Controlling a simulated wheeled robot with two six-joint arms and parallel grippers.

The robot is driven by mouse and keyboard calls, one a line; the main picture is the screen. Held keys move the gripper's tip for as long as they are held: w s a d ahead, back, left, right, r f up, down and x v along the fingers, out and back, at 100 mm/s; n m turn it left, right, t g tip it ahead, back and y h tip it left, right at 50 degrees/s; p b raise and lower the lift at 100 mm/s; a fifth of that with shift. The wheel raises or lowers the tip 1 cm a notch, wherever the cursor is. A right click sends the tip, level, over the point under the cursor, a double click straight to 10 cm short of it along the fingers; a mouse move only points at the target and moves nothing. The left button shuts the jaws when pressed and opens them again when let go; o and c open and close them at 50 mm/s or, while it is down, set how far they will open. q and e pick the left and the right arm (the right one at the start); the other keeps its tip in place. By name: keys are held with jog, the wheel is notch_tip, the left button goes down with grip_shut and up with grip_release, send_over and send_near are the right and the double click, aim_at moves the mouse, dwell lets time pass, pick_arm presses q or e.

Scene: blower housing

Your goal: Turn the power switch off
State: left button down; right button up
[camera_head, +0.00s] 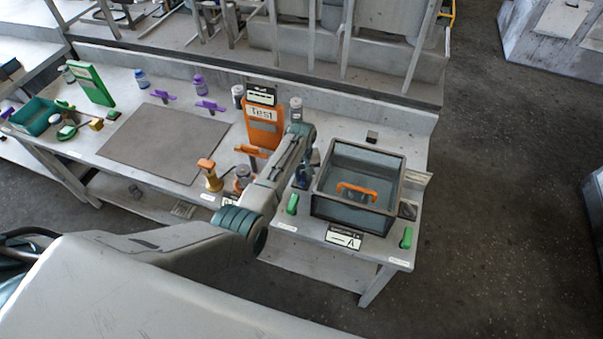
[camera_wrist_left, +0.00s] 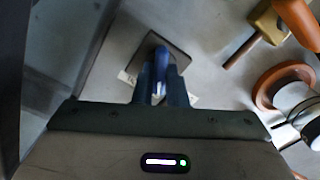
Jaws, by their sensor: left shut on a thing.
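The power switch (camera_wrist_left: 153,52) shows in the left wrist view as a blue lever on a dark square base plate. My left gripper (camera_wrist_left: 160,84) is shut on the blue lever; its two fingers sit on either side of it. In the head view, my left arm reaches over the bench and my left gripper (camera_head: 304,170) is down beside the glass box, largely hidden by the wrist. The switch base is mostly hidden there. I cannot tell the switch's on or off position. My right gripper is in neither view.
A dark-framed glass box (camera_head: 334,206) with an orange handle (camera_head: 357,192) stands right of the gripper. An orange test panel (camera_head: 263,125) is behind it. A yellow and orange tool (camera_head: 211,176) stands to the left. A brown mat (camera_head: 160,143) covers clear bench space.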

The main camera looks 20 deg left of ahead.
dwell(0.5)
pick_arm(q)
jog(key=c, duration=1.5)
grip_release()
jog(key=shift+o, duration=0.2)
notch_tip(320, 180, up, 11)
jog(key=b, duration=0.2)
jog(key=shift+f, duration=0.1)
